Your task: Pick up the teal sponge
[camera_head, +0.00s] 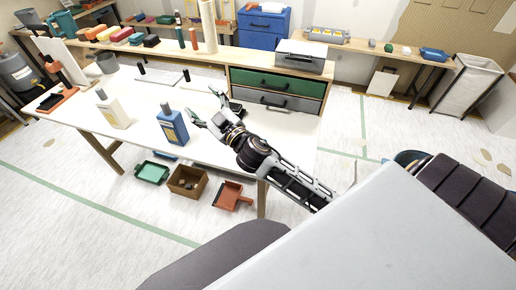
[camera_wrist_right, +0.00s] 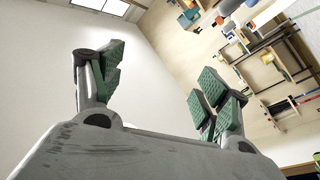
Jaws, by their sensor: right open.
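A teal block that looks like the sponge (camera_head: 136,39) sits in a row of coloured blocks on the back shelf, at the upper left of the head view. It is small there, so I cannot be sure of it. My right gripper (camera_head: 206,106) is over the white table, right of the blue bottle and well apart from the row of blocks. In the right wrist view its fingers (camera_wrist_right: 155,92) are spread wide with nothing between them. My left gripper is not in view.
On the table (camera_head: 80,120) stand a cream bottle (camera_head: 113,110) and a blue bottle (camera_head: 173,127). A drawer unit (camera_head: 276,84) with a green drawer stands at the table's right end. A teal tray (camera_head: 152,173), a brown box (camera_head: 187,182) and an orange dustpan (camera_head: 228,195) lie below.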

